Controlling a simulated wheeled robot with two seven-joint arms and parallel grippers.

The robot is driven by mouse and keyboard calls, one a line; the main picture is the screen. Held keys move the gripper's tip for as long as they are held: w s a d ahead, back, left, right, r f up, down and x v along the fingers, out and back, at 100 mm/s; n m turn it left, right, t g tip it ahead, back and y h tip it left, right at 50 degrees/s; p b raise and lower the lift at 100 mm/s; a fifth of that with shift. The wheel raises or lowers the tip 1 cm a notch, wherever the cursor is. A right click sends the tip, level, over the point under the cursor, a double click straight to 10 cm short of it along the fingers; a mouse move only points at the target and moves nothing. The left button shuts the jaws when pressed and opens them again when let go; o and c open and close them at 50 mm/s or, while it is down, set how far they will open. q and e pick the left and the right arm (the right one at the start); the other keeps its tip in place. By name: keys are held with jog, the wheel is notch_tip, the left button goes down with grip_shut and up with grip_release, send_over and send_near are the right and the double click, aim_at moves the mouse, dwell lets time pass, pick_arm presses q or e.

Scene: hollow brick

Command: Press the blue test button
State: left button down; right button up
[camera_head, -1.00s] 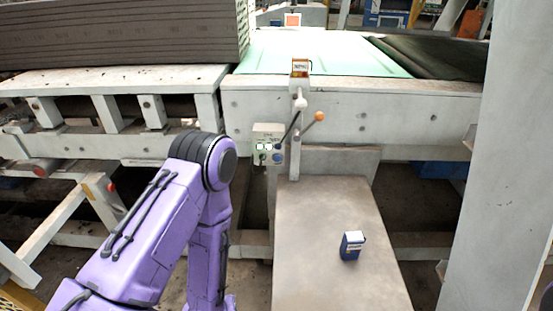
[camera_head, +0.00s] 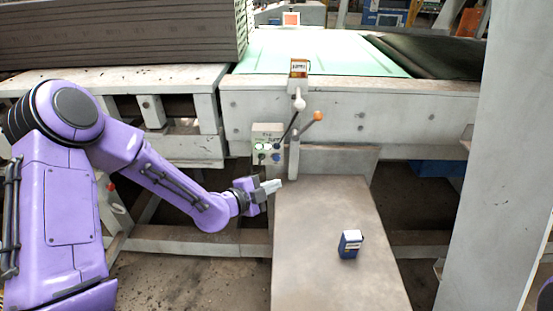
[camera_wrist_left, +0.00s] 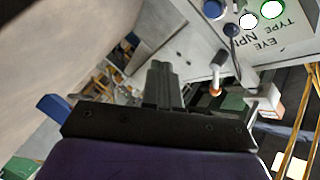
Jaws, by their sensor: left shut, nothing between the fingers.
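The control box (camera_head: 267,132) is a pale panel on the conveyor frame, left of the post with levers. The blue button (camera_head: 276,158) is at its lower right. In the left wrist view the panel shows upside down at the top right, with the blue button (camera_wrist_left: 213,9) at the top edge beside white and green lights. My left gripper (camera_head: 272,186) is shut and empty, below the box in the head view and apart from the button in the wrist view. Its closed fingers (camera_wrist_left: 163,85) point toward the panel's side. My right gripper is out of view.
A lever with an orange knob (camera_head: 319,116) and a white-knobbed post stand just right of the box. A grey pillar (camera_head: 500,170) stands at right.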

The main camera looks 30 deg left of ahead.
aim_at(277, 158)
pick_arm(q)
jog(key=w+a+b, duration=0.1)
jog(key=w+a, duration=0.2)
jog(key=w, duration=0.5)
jog(key=shift+a, duration=0.4)
dwell(1.7)
jog(key=shift+w+a+b, duration=0.2)
jog(key=shift+w+b, duration=0.1)
jog(key=shift+w, duration=0.05)
jog(key=shift+w+a, duration=0.15)
jog(key=shift+w, duration=0.2)
dwell(0.5)
dwell(0.3)
jog(key=shift+s+d, duration=0.35)
jog(key=shift+s, duration=0.4)
